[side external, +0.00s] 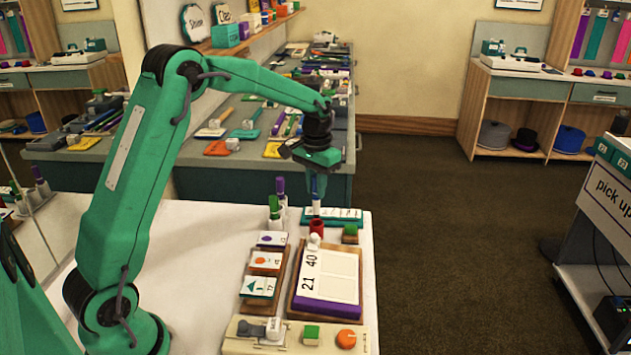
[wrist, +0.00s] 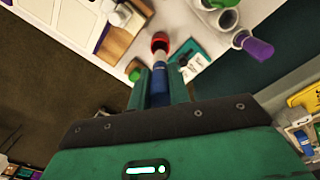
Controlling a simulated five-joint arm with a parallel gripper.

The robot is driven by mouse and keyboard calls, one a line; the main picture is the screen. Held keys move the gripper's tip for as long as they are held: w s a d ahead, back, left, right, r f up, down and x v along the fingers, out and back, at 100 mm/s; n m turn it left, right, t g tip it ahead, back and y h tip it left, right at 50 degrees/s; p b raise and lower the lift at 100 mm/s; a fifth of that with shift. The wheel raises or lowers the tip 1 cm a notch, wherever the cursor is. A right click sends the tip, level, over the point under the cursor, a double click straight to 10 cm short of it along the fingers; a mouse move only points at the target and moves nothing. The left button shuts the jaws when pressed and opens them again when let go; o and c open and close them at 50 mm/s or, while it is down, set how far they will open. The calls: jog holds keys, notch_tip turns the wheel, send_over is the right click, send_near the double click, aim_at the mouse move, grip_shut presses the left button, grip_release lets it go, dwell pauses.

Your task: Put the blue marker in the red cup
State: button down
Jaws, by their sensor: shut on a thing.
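My gripper (side external: 316,178) points down over the white table and is shut on the blue marker (side external: 316,188). The marker hangs close to upright, its pale lower part downward. The small red cup (side external: 316,227) stands on the table directly below it in the side view. In the wrist view the blue marker (wrist: 160,88) sits between the fingers of my gripper (wrist: 160,76), and its far end overlaps the red cup (wrist: 160,41). I cannot tell whether the marker's tip is above the rim or just inside it.
Purple (side external: 281,190) and green (side external: 274,209) markers stand upright left of the cup. A teal-and-white box (side external: 343,215) lies behind it, and a green block (side external: 350,233) is to its right. A purple-edged board (side external: 330,307) lies in front. Card stands (side external: 262,288) fill the left.

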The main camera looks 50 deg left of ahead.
aim_at(316, 213)
jog(key=shift+f, duration=2.65)
jog(key=c, duration=1.2)
grip_release()
jog(key=shift+c, duration=0.2)
jog(key=shift+r, duration=0.1)
notch_tip(316, 213, up, 7)
jog(key=shift+r, duration=0.3)
